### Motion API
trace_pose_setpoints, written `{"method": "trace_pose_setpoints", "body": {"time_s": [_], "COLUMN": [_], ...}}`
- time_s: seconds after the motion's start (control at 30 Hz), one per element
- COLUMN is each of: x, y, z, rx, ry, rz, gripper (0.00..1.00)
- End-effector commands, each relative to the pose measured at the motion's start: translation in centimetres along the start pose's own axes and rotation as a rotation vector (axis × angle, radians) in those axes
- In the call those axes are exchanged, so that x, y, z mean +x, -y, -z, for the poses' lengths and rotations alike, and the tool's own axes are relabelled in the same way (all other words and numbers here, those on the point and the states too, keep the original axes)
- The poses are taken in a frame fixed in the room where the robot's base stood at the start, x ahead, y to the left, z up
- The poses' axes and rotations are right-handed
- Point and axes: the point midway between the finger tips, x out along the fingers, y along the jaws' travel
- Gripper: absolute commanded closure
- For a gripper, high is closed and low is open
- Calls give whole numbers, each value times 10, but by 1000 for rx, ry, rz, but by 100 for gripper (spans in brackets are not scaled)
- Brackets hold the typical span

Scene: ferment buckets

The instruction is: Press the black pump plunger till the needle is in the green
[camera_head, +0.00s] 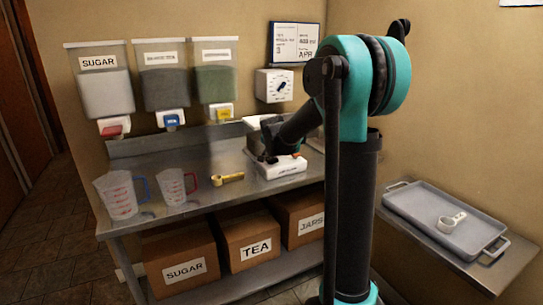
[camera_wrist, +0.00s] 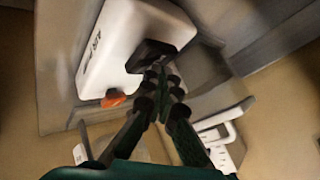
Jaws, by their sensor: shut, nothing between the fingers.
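The white pump box (camera_head: 285,168) stands on the steel bench below my arm; in the wrist view its white body (camera_wrist: 122,40) carries dark lettering and an orange part (camera_wrist: 113,98). The black pump plunger (camera_wrist: 150,54) sticks out of the box's side in the wrist view. My gripper (camera_wrist: 160,74) is shut and empty, its fingertips right at the plunger; whether they touch it I cannot tell. In the head view my gripper (camera_head: 268,157) is at the box's left end, and the plunger is hard to make out. I see no needle or green zone clearly.
Dispensers (camera_head: 105,85) and a white dial box (camera_head: 274,86) hang behind. A grey tray (camera_head: 430,219) with a white scoop sits right.

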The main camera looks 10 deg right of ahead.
Motion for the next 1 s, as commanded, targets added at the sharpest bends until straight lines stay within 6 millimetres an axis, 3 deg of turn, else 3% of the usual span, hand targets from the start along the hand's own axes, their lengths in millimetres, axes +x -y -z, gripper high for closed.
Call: {"method": "trace_pose_setpoints", "body": {"time_s": [1.0], "x": [5], "y": [-4], "z": [-4], "rx": [0], "ry": [1], "rz": [-1], "gripper": [100]}}
